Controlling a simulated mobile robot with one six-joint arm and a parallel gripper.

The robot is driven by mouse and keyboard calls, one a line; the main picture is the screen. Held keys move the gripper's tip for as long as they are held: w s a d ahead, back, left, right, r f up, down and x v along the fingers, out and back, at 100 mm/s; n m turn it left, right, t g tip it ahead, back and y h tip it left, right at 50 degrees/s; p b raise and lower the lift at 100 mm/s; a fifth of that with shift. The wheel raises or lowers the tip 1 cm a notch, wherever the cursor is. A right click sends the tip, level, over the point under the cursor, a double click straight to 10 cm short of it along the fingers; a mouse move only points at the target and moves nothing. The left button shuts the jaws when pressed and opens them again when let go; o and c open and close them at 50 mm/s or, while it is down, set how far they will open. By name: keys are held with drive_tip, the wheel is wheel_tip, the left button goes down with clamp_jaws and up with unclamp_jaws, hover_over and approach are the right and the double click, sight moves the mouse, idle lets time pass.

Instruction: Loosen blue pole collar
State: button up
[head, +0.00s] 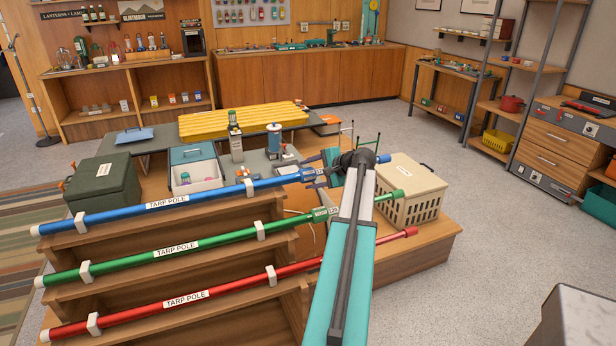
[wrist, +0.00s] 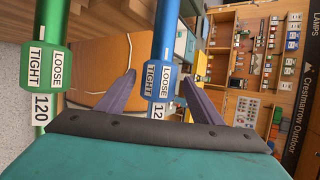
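The blue tarp pole (head: 170,206) lies in white clips on the top step of a wooden rack. Its blue collar (wrist: 162,80), near the pole's right end in the head view, carries LOOSE and TIGHT labels and a partly hidden number tag. My gripper (wrist: 158,77) is open, its two purple fingers on either side of the blue collar with a visible gap at each side. The head view shows my gripper (head: 319,178) at the collar, partly hidden by my arm. I cannot tell how deep the collar sits between the fingers.
The green pole (head: 180,247) and red pole (head: 190,293) lie on lower steps. The green collar (wrist: 44,65), also labelled LOOSE and TIGHT, is left of my fingers. A cream crate (head: 410,190) stands close to the right of my arm. Open floor lies farther right.

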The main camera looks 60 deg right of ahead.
drive_tip(key=shift+s+a, duration=0.1)
drive_tip(key=shift+s, duration=0.1)
drive_tip(key=b+v, duration=0.2)
drive_tip(key=v, duration=1.1)
drive_tip(key=shift+s+r, duration=0.2)
idle(0.3)
